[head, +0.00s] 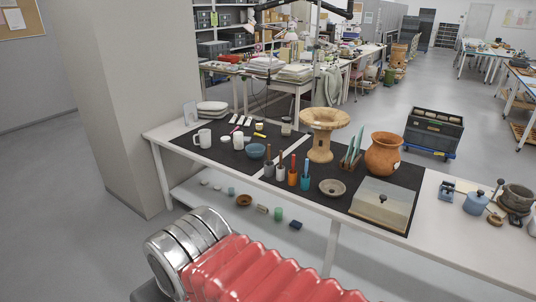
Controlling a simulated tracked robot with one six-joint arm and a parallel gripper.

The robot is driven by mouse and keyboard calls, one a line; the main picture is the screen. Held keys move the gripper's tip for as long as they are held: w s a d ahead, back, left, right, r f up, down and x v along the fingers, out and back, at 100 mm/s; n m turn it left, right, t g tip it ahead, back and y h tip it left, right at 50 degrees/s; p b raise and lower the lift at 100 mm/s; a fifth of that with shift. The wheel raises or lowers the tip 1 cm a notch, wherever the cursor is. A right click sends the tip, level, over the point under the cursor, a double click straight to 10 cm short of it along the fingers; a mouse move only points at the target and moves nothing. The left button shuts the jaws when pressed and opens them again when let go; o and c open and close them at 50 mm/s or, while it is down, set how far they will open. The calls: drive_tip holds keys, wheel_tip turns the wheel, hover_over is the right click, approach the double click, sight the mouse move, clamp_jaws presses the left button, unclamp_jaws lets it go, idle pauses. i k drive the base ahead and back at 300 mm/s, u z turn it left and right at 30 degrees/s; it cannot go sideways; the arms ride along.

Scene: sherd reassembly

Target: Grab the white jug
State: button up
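A white jug (204,138), small and mug-like with a handle on its left side, stands upright on the dark mat near the left end of the white table. A plain white cup (238,141) stands to its right, with a small white pot between them. Nothing touches the jug that I can see. My gripper is not in view; only a red ribbed and silver part, seemingly of my own arm, shows at the bottom of the picture.
The white table (430,230) also bears a blue bowl (255,151), tool holders (292,178), a pedestal vessel (323,120), a terracotta pot (383,154) and a box (382,204). A grey pillar (135,90) stands at left. Items lie on the lower shelf. Floor is clear at left.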

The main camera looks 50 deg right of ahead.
sight(202, 139)
drive_tip(key=z, duration=1.45)
